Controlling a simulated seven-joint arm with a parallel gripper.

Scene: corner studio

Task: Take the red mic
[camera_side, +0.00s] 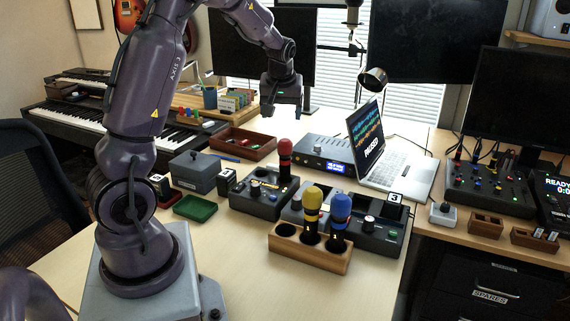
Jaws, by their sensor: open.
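The red mic (285,159) stands upright, with a red head and a dark body. Its foot is at the right end of a dark control box (262,199) in the middle of the desk. A yellow mic (313,200) and a blue mic (341,210) stand upright in a wooden holder (291,256) in front.
A second dark control box (384,241) is behind the holder. A grey box (193,168), a green tray (195,208) and a brown tray (245,143) lie to the left. An open laptop (398,172) stands at the back right.

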